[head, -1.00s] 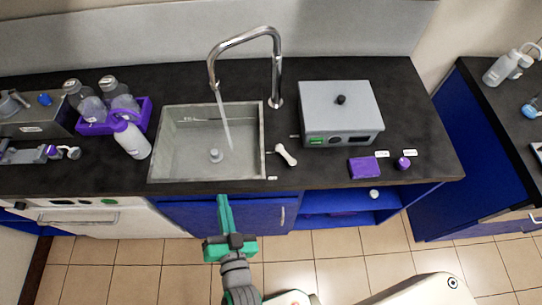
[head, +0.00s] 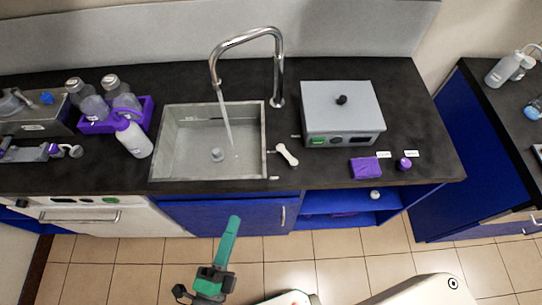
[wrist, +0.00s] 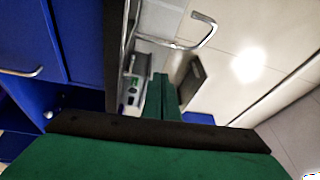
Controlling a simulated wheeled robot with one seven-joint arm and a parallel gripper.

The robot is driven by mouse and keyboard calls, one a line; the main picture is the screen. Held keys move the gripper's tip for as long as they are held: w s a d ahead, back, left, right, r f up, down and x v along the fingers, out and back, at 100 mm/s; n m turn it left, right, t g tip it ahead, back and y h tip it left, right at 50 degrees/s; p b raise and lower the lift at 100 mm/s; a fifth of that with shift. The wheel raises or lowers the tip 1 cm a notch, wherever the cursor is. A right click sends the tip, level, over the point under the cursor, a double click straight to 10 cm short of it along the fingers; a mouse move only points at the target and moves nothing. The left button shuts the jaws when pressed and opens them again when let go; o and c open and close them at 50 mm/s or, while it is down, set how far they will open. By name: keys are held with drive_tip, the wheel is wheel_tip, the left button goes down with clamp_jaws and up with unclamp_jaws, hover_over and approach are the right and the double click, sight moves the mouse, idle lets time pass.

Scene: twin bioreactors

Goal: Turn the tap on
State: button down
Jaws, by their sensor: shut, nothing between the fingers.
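The tap (head: 278,75) is a tall curved chrome spout behind the sink (head: 264,140). A stream of water (head: 227,122) runs from its end into the basin. A white lever (head: 287,154) lies on the counter just right of the sink. My green gripper (head: 235,219) is shut and empty, in front of the blue cabinet and below the counter edge, apart from the tap and the lever. In the wrist view its green fingers (wrist: 161,85) are together. A curved metal bar shows beyond them there; I cannot tell if it is the spout.
A grey box (head: 342,105) stands right of the lever, with a purple block (head: 365,166) in front. A purple rack (head: 145,112) with bottles and a white wash bottle (head: 134,139) stand left of the sink. Tiled floor in front is open.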

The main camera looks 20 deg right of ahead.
drive_tip(key=w+d+m+g+h, duration=0.3)
drive_tip(key=w+m+g+h, duration=0.3)
drive_tip(key=m, duration=0.9)
drive_tip(key=m+g+y, duration=0.3)
drive_tip(key=m+g, duration=0.2)
drive_tip(key=m, duration=0.7)
approach(280, 153)
drive_tip(key=x, duration=0.4)
drive_tip(key=shift+d, duration=0.35)
drive_tip(key=shift+w+d, duration=0.3)
drive_tip(key=shift+d, duration=0.45)
drive_tip(key=shift+a, duration=0.15)
drive_tip(key=shift+f+g, duration=0.1)
drive_tip(key=shift+g, duration=0.3)
